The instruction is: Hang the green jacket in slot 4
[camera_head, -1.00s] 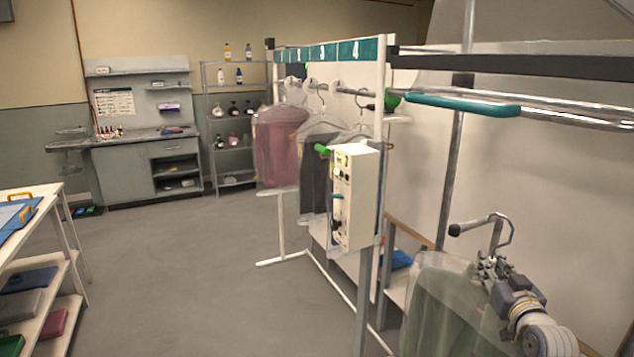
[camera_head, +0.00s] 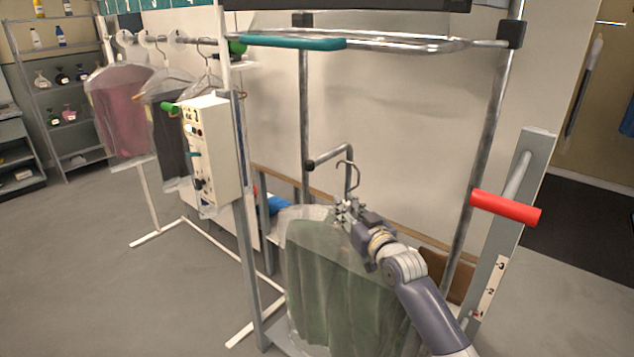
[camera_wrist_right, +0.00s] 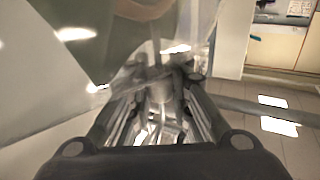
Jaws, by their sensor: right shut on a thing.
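The green jacket (camera_head: 335,275) hangs under a clear cover at the lower centre of the head view. My right gripper (camera_head: 350,212) is shut on its hanger just below the metal hook (camera_head: 350,172). The hook is close to a bent metal arm (camera_head: 335,153) with a black end; I cannot tell whether they touch. In the wrist view the fingers (camera_wrist_right: 160,75) close around the hanger neck, with green cloth (camera_wrist_right: 90,30) at upper left. The slot rail (camera_head: 190,40) is at upper left, under teal label panels cut off by the frame. My left gripper is not in view.
A pink garment (camera_head: 122,112) and a dark garment (camera_head: 172,125) hang on the rail. A white control box (camera_head: 212,150) stands in front of it. A teal-handled bar (camera_head: 295,42) crosses above, and a red handle (camera_head: 505,208) is at right.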

